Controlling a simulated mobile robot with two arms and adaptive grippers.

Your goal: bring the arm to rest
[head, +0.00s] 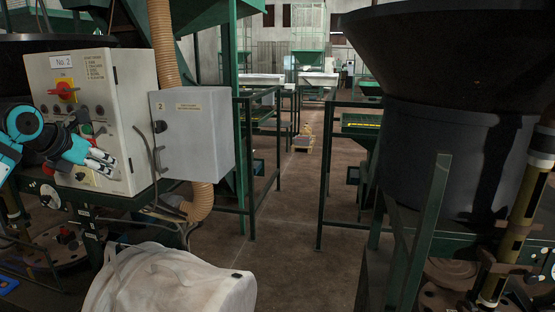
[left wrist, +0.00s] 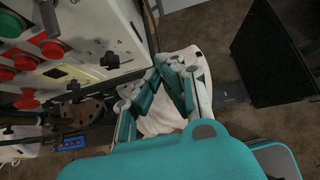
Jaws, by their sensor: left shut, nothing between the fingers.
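My left gripper (head: 104,166) is in front of the lower part of the No. 2 control box (head: 108,100) in the head view. In the left wrist view the fingers of the gripper (left wrist: 164,62) come together at their tips, with nothing held between them. The control box panel (left wrist: 88,28) is at the upper left there, with red and green buttons; I cannot tell whether the gripper touches it. My right gripper is not in view.
A white bulk bag (head: 170,284) stands at the bottom of the head view, below my left gripper. A grey cabinet (head: 200,135) adjoins the control box. A large black hopper (head: 450,150) stands at the right. The middle floor (head: 285,230) is clear.

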